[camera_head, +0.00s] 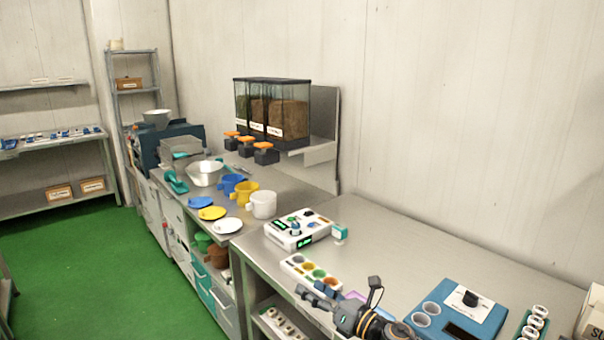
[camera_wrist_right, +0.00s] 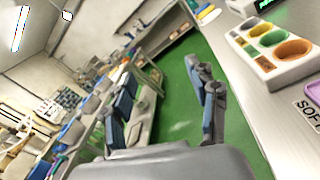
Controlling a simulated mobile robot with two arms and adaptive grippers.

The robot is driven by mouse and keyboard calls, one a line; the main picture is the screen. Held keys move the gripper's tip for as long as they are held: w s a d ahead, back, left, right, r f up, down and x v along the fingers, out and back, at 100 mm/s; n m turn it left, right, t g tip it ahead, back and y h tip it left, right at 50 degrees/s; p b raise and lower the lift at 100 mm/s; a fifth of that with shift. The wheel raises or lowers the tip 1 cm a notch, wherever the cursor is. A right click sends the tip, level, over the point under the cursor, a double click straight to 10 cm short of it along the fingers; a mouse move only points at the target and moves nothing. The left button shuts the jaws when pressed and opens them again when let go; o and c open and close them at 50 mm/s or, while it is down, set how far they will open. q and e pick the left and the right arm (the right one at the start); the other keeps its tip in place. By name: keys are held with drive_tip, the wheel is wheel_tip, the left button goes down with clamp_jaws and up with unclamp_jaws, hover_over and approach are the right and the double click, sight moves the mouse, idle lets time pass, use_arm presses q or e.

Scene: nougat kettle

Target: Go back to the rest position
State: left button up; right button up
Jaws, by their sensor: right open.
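My right gripper (camera_head: 312,291) is at the front edge of the right-hand steel table (camera_head: 395,250) in the head view, beside the white tray of coloured cups (camera_head: 297,267). Its fingers point left in that view. In the right wrist view the fingers of the right gripper (camera_wrist_right: 160,85) are spread apart, with nothing between them but green floor and distant furniture. The cup tray (camera_wrist_right: 262,48) shows to the right of the fingers there, apart from them. My left gripper is in neither view.
A white device (camera_head: 297,232) and a blue device (camera_head: 455,310) stand on the table. Farther left, a counter holds a metal bowl (camera_head: 204,172), a white mug (camera_head: 263,204) and coloured plates. Ingredient dispensers (camera_head: 271,110) stand behind. The green floor (camera_head: 90,270) is clear.

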drive_tip(key=s+d+f+m+h, duration=0.65)
drive_tip(key=s+m, duration=0.25)
drive_tip(key=m, duration=0.6)
drive_tip(key=s+d+f+m+h, duration=0.5)
drive_tip(key=s+d+m+h, duration=0.3)
drive_tip(key=m, duration=0.6)
drive_tip(key=s+d+f+m+g, duration=0.1)
drive_tip(key=s+m+g, duration=0.2)
drive_tip(key=s, duration=0.5)
drive_tip(key=s+d+f+m+g+y, duration=0.1)
drive_tip(key=s+f+m+g, duration=0.15)
drive_tip(key=s, duration=0.65)
drive_tip(key=s+d+f+m+g, duration=0.1)
drive_tip(key=s+m+g, duration=0.25)
drive_tip(key=s, duration=0.45)
drive_tip(key=s+f+g+b, duration=0.1)
drive_tip(key=s+f+b, duration=0.15)
drive_tip(key=f, duration=1.45)
drive_tip(key=s+f+b, duration=0.1)
drive_tip(key=f+b, duration=0.3)
drive_tip(key=f, duration=1.3)
drive_tip(key=s+d+f+g+b, duration=0.1)
drive_tip(key=s+d+f+b, duration=0.2)
drive_tip(key=s+f, duration=1.3)
wheel_tip(320, 180, down, 2)
drive_tip(key=shift+f, duration=0.1)
